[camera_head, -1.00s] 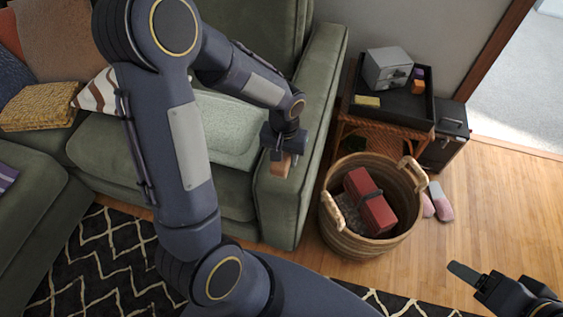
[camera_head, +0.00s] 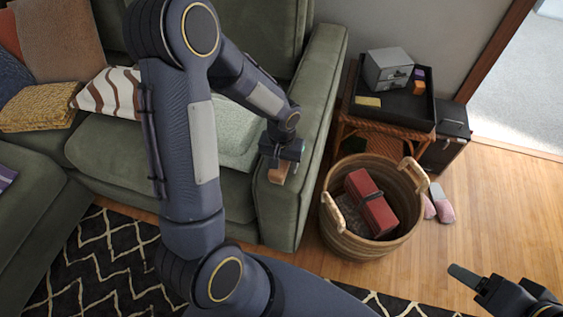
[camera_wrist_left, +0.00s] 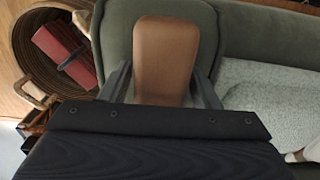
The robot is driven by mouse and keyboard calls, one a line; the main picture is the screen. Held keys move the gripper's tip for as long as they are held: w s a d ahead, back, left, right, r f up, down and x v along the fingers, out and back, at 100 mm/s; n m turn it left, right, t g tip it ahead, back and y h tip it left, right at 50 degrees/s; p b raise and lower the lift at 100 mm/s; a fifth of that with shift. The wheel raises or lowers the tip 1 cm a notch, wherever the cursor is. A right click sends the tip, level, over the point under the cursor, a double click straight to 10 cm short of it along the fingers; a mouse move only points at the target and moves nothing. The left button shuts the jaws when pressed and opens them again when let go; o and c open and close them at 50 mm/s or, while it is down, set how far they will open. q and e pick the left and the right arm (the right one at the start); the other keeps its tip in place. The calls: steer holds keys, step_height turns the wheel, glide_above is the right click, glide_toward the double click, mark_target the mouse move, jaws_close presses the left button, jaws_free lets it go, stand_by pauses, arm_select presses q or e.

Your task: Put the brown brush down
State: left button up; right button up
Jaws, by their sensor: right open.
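The brown brush (camera_head: 278,173) shows as a smooth brown block below my left gripper (camera_head: 277,163), at the inner side of the green sofa's right arm (camera_head: 308,130). In the left wrist view the brush (camera_wrist_left: 166,55) lies between the two fingers of my left gripper (camera_wrist_left: 162,85), which press against its sides. Green upholstery is behind it. I cannot tell whether the brush touches the sofa. My right gripper (camera_head: 500,283) is at the lower right edge, open and empty, partly out of frame.
A wicker basket (camera_head: 338,235) with a red box (camera_head: 371,203) stands right of the sofa arm. Behind it, a wicker table carries a black tray (camera_head: 405,108) with a grey box (camera_head: 388,68). Pink slippers (camera_head: 441,203) lie on the floor. A patterned rug (camera_head: 95,265) lies in front.

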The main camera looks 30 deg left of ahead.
arm_select(q)
steer(key=shift+o, duration=0.3)
steer(key=shift+r, duration=0.1)
steer(key=shift+r+p, duration=0.3)
step_height(320, 180, up, 11)
steer(key=shift+r+p, duration=0.15)
steer(key=shift+p, duration=0.8)
steer(key=s+d+r+t+h, duration=0.2)
steer(key=s+r, duration=0.3)
steer(key=s, duration=0.3)
steer(key=s+d+r+m+t+h, duration=0.1)
steer(key=s+d+r+t, duration=0.1)
steer(key=s+r, duration=0.3)
steer(key=s+t, duration=0.1)
steer(key=s, duration=0.2)
steer(key=shift+s+r+t+h, duration=0.25)
steer(key=shift+s+t+h, duration=0.05)
steer(key=shift+s+h, duration=0.1)
steer(key=shift+r, duration=0.1)
step_height(320, 180, up, 9)
steer(key=p, duration=0.9)
steer(key=shift+r, duration=0.15)
